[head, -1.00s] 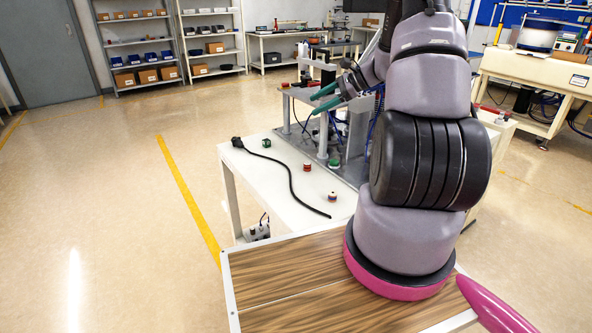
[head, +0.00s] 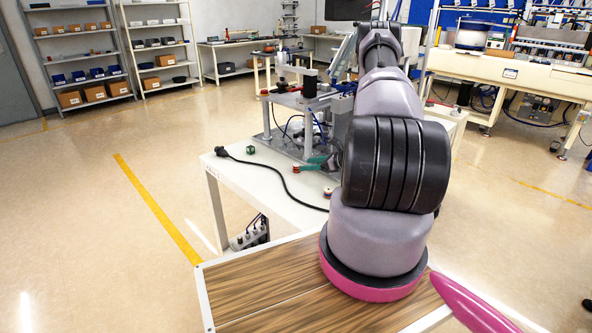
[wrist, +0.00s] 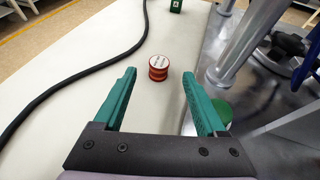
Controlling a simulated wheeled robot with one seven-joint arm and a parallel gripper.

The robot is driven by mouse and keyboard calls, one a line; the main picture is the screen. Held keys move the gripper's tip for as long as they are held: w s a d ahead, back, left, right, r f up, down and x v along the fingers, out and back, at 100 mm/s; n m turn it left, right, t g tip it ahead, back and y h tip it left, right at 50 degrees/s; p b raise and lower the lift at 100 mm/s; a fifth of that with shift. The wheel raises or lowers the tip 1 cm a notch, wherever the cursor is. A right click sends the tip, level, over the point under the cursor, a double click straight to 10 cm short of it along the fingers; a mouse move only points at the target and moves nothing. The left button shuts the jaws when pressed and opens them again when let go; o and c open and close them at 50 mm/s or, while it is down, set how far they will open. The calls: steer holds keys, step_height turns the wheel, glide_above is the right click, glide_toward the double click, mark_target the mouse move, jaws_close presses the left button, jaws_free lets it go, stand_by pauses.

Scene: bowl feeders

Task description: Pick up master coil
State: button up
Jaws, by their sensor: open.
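A small red coil with a white labelled top (wrist: 158,62) stands upright on the white table (wrist: 75,105) in the wrist view. The label is too small to read for certain. My gripper (wrist: 159,82) has green fingers, open and empty, one on each side of the view. The coil stands ahead, roughly centred between the fingertips, and neither finger visibly touches it. In the head view my gripper (head: 315,163) is low over the table near a red coil (head: 296,169).
A black cable (wrist: 65,88) curves across the table to the left of the coil. A green block (wrist: 175,6) stands beyond it. A metal post (wrist: 245,45) and grey fixture plate (wrist: 265,105) are close to the right finger. A green round part (wrist: 222,108) lies behind that finger.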

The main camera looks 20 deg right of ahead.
mark_target(297, 165)
steer(key=x, duration=0.6)
steer(key=shift+a+f, duration=0.1)
steer(key=shift+f, duration=0.2)
jaws_close()
